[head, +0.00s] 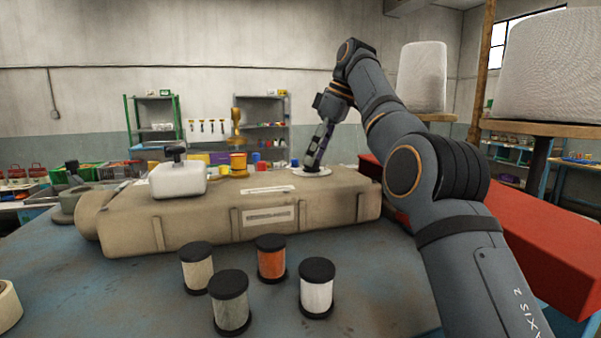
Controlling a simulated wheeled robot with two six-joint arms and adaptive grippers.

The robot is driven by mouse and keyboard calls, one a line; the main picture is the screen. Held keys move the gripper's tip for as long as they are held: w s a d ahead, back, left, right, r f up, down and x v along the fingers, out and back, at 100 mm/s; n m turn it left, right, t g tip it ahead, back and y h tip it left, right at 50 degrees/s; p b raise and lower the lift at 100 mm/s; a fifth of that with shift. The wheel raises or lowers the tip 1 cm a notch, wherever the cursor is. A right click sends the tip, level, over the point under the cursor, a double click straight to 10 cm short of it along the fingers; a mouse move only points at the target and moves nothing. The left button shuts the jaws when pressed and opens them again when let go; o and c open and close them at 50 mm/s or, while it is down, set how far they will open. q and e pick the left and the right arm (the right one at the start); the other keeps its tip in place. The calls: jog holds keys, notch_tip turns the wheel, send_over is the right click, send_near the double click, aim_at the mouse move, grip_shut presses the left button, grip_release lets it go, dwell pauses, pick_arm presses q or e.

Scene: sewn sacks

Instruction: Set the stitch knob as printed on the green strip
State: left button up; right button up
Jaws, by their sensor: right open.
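A beige, sack-like machine body (335,212) lies across the blue table. At its right end, on top, is a pale round dial plate (325,172). My right gripper (309,166) reaches down over this plate with its jaws open. Its fingers cover the middle of the plate, so I cannot make out the stitch knob or its setting. Whether the fingers touch the knob is unclear. A white printed strip (267,190) lies on the top in front of the dial, too small to read. I cannot make out a green strip. My left gripper is out of view.
Several thread spools (271,259) stand in front. A red beam (540,235) and large white cones (422,78) are at right. The table's front left is mostly clear.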

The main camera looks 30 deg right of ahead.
jog(key=shift+a+f, duration=0.1)
jog(key=shift+f, duration=0.2)
jog(key=shift+a+r, duration=0.1)
jog(key=shift+a, duration=0.15)
jog(key=shift+s+a+r, duration=0.15)
jog(key=shift+a, duration=0.1)
jog(key=shift+s+a+r, duration=0.1)
jog(key=shift+s, duration=0.15)
jog(key=shift+d, duration=0.4)
jog(key=c, duration=0.5)
jog(key=shift+a, duration=0.15)
jog(key=c, duration=0.6)
jog(key=shift+r+n+p, duration=0.2)
jog(key=shift+n+p, duration=0.4)
jog(key=shift+p, duration=0.2)
jog(key=shift+c, duration=0.2)
jog(key=shift+f+y, duration=0.15)
jog(key=shift+y, duration=0.15)
jog(key=shift+w+f+n, duration=0.1)
jog(key=shift+w+n, duration=0.1)
jog(key=shift+n, duration=0.1)
jog(key=o, duration=1.1)
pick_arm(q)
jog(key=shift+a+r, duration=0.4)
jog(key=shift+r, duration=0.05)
pick_arm(e)
jog(key=shift+o, duration=0.2)
